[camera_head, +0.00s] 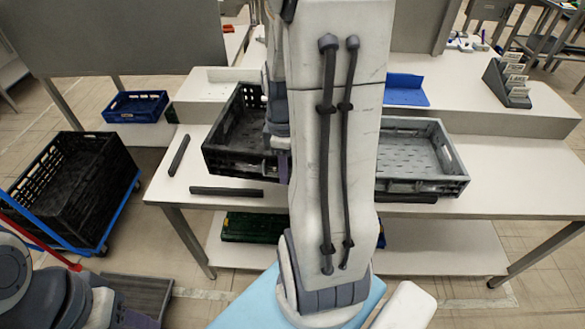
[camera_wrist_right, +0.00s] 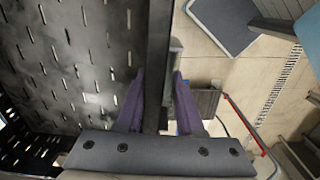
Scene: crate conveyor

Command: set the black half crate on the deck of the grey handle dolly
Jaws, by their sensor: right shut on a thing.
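The black half crate (camera_head: 228,166) is over the white table, left of my right arm, which hides its right part. My right gripper (camera_head: 283,166) is at the crate's near right side, shut on its wall. In the right wrist view the crate's slotted black inside (camera_wrist_right: 75,60) fills the left, and its rim runs between the purple fingers (camera_wrist_right: 158,100). I cannot tell whether the crate touches the table. A dark grey deck with a red handle bar, which looks like the handle dolly (camera_head: 140,294), is on the floor at the lower left.
A grey crate (camera_head: 425,188) stands on the table (camera_head: 500,190) right of my arm. Dark bars (camera_head: 226,192) lie at the table's front left. A large black crate (camera_head: 70,185) sits on a blue dolly at left. A blue crate (camera_head: 135,107) is farther back.

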